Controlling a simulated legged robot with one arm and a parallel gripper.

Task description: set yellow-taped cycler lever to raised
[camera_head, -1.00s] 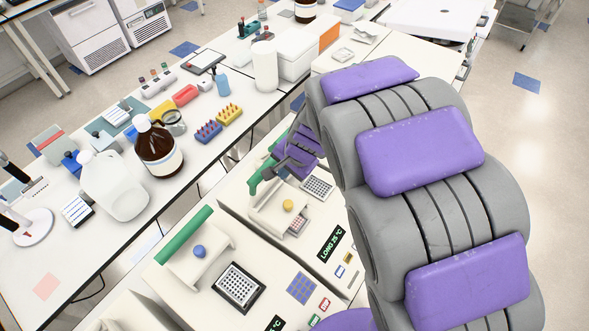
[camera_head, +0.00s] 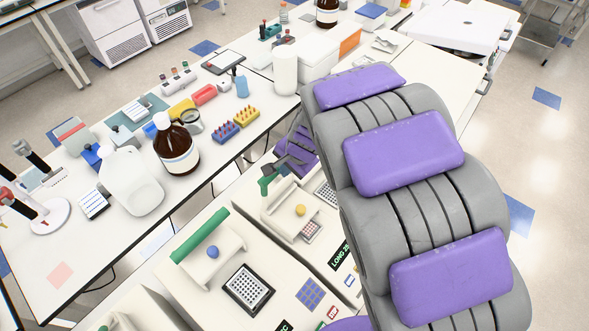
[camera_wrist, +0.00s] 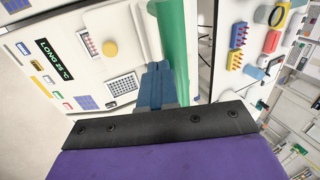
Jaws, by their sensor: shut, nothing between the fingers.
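The cycler with a round yellow mark (camera_head: 300,210) on its lid stands behind the blue-marked one; I take it as the yellow-taped cycler. The yellow mark also shows in the wrist view (camera_wrist: 110,48). Its green lever bar (camera_head: 264,186) is partly hidden by my gripper in the head view. In the wrist view the green bar (camera_wrist: 176,45) runs along the lid's edge, just right of my fingers. My gripper (camera_head: 268,168) is shut and empty at this bar; its blue-grey fingers (camera_wrist: 156,72) lie together. I cannot tell whether they touch the bar.
The blue-marked cycler (camera_head: 212,252) with its own green bar (camera_head: 200,236) stands nearer. A bench (camera_head: 60,274) beyond a gap holds a brown bottle (camera_head: 176,148), a white jug (camera_head: 130,182) and coloured tube racks (camera_head: 246,116). My arm covers the right side.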

